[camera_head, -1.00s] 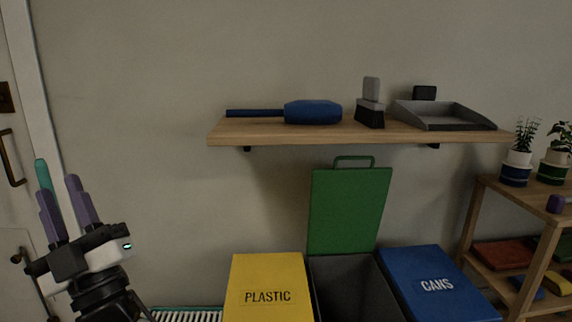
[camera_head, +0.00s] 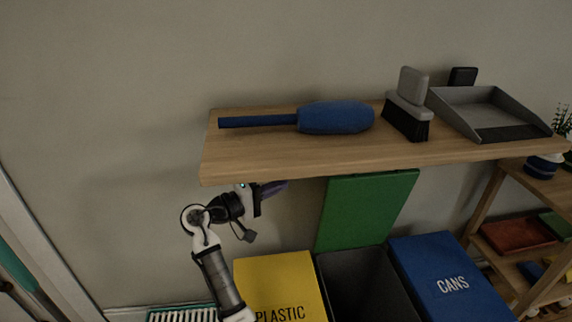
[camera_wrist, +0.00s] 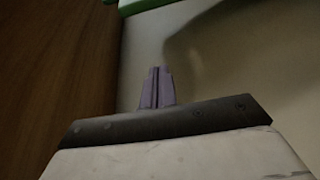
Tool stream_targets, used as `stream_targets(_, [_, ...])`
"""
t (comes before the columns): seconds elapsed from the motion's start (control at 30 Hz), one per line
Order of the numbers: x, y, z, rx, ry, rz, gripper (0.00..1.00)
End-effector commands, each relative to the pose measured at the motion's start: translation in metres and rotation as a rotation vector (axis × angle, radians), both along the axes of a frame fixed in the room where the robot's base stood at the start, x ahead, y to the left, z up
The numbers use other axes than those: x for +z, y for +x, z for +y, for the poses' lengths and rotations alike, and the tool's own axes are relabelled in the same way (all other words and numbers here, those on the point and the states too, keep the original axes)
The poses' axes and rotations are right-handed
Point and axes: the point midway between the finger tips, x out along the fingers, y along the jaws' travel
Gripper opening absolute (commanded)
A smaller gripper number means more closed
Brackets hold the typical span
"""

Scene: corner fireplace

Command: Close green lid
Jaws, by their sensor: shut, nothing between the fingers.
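The green lid (camera_head: 366,211) stands open and upright against the wall, behind a dark open bin (camera_head: 366,287). A green strip, likely the lid's edge or handle, shows at the top of the wrist view (camera_wrist: 140,6).
A wooden shelf (camera_head: 270,153) overhangs my gripper, holding a blue duster (camera_head: 335,117), a brush (camera_head: 407,118) and a dustpan (camera_head: 490,112). A yellow PLASTIC bin (camera_head: 277,280) and a blue CANS bin (camera_head: 445,270) flank the open bin. A wooden rack (camera_head: 480,215) stands at right.

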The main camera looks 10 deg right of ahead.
Motion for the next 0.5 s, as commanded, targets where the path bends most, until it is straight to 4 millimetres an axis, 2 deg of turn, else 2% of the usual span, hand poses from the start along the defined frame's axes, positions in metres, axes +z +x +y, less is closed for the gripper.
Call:
stream_targets(0.1, [-0.001,-0.008,-0.015,-0.069,-0.008,0.022,0.0])
stream_targets(0.27, [0.0,-0.005,-0.031,-0.077,-0.009,0.024,0.0])
stream_targets(0.5, [0.004,0.008,-0.078,-0.077,-0.009,0.023,0.0])
